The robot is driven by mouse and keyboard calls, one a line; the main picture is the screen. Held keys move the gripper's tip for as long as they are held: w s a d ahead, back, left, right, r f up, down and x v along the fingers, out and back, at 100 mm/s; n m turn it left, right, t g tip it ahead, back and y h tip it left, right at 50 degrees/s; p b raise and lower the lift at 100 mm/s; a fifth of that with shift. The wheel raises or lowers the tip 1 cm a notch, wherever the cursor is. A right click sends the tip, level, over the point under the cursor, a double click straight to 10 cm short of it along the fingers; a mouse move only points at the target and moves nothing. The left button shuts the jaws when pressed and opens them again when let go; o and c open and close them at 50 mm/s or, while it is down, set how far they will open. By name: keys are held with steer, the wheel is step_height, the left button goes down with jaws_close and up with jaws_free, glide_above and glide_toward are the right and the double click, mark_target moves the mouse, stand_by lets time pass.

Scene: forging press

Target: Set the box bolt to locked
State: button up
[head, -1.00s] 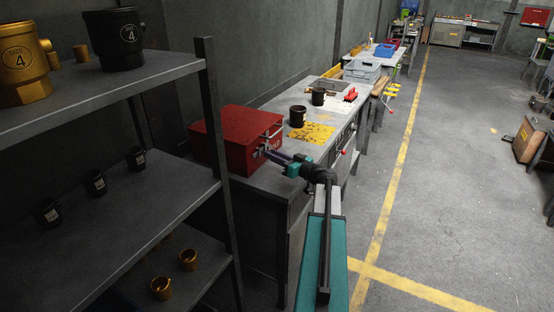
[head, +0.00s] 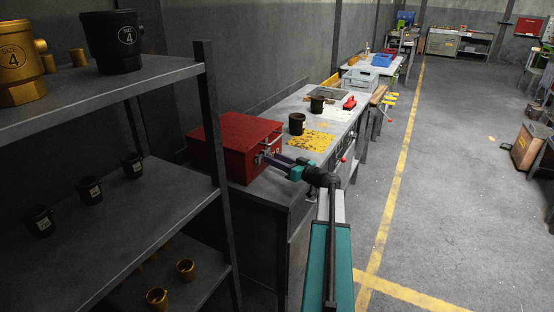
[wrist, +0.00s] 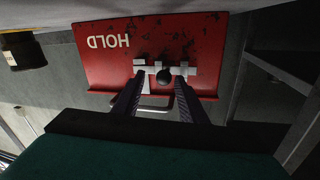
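The red box (head: 236,140) sits closed on the near end of the grey workbench. Its front face carries white HOLD lettering, upside down in the wrist view (wrist: 105,42). The bolt, with white metal brackets and a dark round knob (wrist: 163,76), is on that front face. A metal loop handle (wrist: 155,109) shows by the bolt. My gripper (head: 268,157) is at the box front. In the wrist view my gripper (wrist: 161,80) is open, its two fingers on either side of the knob with gaps showing. I cannot tell the bolt's position or whether a finger touches it.
A dark shelf rack (head: 120,215) with black and gold cups stands close on the left. Black cups (head: 297,124), a yellow patch (head: 308,140) and a red item (head: 349,103) are farther along the bench.

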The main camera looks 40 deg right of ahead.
steer(key=shift+s, duration=0.1)
steer(key=shift+s+f, duration=0.1)
steer(key=shift+s, duration=0.4)
steer(key=s+d+b, duration=0.1)
steer(key=s+b, duration=0.2)
steer(key=s, duration=0.9)
steer(key=shift+s+d+b, duration=0.3)
